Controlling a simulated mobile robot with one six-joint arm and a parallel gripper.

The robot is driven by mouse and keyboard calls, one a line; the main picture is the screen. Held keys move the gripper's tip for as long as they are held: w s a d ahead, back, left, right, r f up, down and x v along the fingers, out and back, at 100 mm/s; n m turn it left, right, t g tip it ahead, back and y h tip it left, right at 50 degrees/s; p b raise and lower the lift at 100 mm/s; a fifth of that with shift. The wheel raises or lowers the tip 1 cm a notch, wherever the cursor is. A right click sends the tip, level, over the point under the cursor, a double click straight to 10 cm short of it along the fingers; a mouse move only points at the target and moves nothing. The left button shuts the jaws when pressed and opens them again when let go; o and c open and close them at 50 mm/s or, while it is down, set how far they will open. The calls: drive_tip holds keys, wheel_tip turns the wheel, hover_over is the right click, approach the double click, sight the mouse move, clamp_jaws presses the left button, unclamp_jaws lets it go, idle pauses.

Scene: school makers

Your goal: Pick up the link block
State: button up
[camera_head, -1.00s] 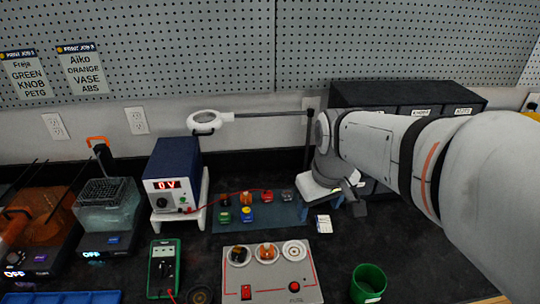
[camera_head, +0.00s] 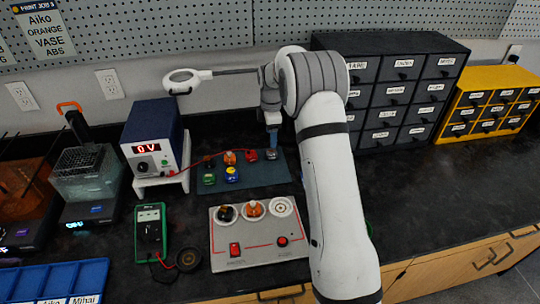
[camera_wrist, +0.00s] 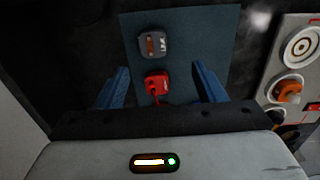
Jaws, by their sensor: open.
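The link block, a grey block with a brown strip and white lettering, lies on the blue-grey mat; in the wrist view it (camera_wrist: 153,44) is ahead of my fingertips, and in the head view it (camera_head: 271,154) is at the mat's far right. My gripper (camera_wrist: 160,70) is open, its blue fingers wide apart and empty. A red block (camera_wrist: 156,84) with a red wire shows between the fingers, nearer than the link block. In the head view my gripper (camera_head: 273,140) is above the mat's far right corner, partly hidden by my arm.
Several other coloured blocks sit on the mat (camera_head: 262,178). A panel with round sockets (camera_head: 262,243) stands in front. A power supply (camera_head: 153,140) is to the left, with its red wire crossing the mat. Dark drawers (camera_head: 395,85) stand at the back right. The right counter is clear.

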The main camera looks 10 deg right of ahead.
sight(271, 152)
drive_tip(key=f, duration=0.2)
drive_tip(key=f+p, duration=0.1)
drive_tip(key=f, duration=0.2)
drive_tip(key=w+f, duration=0.1)
drive_tip(key=f, duration=0.2)
drive_tip(key=shift+d+f, duration=0.15)
drive_tip(key=shift+d, duration=0.05)
drive_tip(key=c, duration=1.1)
